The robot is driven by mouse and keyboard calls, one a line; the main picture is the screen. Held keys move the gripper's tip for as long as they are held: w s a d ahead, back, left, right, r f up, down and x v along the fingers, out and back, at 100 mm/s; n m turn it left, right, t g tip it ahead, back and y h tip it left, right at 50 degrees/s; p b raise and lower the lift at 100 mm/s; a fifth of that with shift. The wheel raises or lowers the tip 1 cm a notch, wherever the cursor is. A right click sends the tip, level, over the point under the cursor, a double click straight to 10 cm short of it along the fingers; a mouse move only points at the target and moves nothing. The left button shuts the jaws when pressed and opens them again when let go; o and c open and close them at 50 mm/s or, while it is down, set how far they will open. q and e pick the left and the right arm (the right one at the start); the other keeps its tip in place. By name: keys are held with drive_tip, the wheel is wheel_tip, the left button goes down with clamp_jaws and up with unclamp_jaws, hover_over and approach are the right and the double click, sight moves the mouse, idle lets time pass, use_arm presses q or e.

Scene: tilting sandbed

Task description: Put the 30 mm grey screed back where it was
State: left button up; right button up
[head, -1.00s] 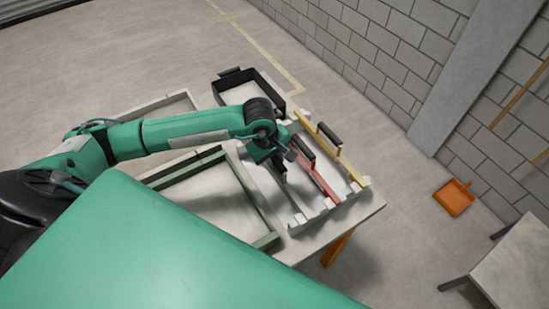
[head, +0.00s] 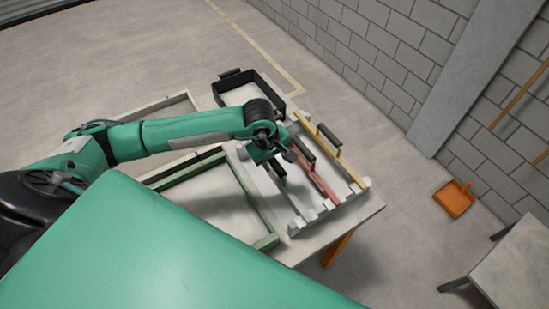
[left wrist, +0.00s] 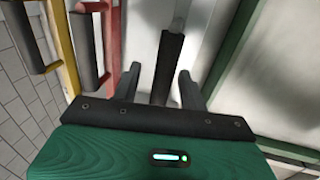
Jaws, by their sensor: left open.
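My left gripper (head: 280,172) is over the white notched rack (head: 327,206) on the table, pointing down. In the left wrist view my left gripper (left wrist: 158,85) is open, with one finger on each side of the black handle (left wrist: 167,68) of the grey screed. I cannot tell whether a finger touches the handle. The grey screed (head: 291,204) appears to lie in the rack, to the left of the red screed (head: 322,184); its far part is hidden by my arm and gripper. My right gripper is not in view.
A yellow screed (head: 350,170) lies right of the red one; both have dark upright handles. A green frame (head: 268,240) borders the sandbed left of the rack. A black tray (head: 268,83) stands behind. An orange dustpan (head: 455,198) is farther right.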

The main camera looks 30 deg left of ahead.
use_arm(q)
drive_tip(key=b+v, duration=0.3)
drive_tip(key=v, duration=0.9)
drive_tip(key=shift+r, duration=0.2)
drive_tip(key=shift+f, duration=0.1)
